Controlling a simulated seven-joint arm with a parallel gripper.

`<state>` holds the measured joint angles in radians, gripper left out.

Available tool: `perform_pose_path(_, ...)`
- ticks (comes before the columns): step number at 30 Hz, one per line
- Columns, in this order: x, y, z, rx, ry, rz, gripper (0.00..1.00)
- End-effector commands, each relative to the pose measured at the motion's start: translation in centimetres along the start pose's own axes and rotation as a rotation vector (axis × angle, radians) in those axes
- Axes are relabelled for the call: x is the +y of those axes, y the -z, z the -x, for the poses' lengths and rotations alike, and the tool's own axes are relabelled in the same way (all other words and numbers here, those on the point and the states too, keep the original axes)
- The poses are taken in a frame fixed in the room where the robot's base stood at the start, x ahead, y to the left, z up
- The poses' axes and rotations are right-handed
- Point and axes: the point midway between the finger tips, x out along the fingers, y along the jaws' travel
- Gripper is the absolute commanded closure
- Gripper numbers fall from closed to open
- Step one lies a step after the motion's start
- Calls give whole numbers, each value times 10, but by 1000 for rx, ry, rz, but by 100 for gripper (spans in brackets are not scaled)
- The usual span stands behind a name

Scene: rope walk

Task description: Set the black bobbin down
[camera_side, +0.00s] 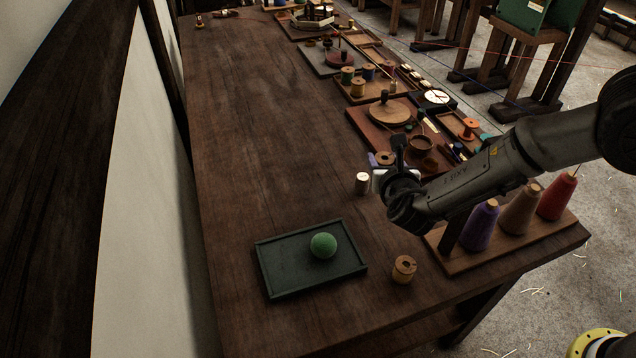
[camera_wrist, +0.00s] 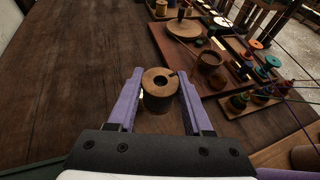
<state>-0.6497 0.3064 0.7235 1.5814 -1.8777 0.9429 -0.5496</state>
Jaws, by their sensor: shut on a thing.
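My gripper (camera_wrist: 160,101) has purple fingers on both sides of a bobbin (camera_wrist: 160,80) in the wrist view. The bobbin is upright, with a round brown wooden top and a dark centre hole. In the side view the held bobbin (camera_side: 385,157) shows just beyond my wrist, near a purple fingertip. It seems to be above the table (camera_side: 270,150); the gap beneath is hard to judge.
A green tray (camera_side: 285,283) holds a green ball (camera_side: 323,245). A rack (camera_side: 470,258) of thread cones is at right. Boards with rope tools line the far right edge. The table's left is clear.

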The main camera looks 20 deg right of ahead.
Motion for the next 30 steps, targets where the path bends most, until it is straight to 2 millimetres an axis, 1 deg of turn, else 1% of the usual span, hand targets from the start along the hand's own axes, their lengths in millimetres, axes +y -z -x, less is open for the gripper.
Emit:
perform_pose_path(3, 21, -2, 7, 1, -150, 63, 100)
perform_pose_path(6, 35, -2, 15, 1, -260, 108, 100)
perform_pose_path(9, 44, -1, 23, 0, -348, 145, 100)
perform_pose_path(15, 51, -3, 34, 1, -454, 188, 100)
perform_pose_path(18, 49, -11, 35, -2, -467, 191, 100)
perform_pose_path(20, 51, -13, 31, -1, -463, 190, 100)
perform_pose_path(23, 60, -10, 18, 2, -459, 191, 100)
perform_pose_path(30, 93, -4, -22, 0, -458, 190, 100)
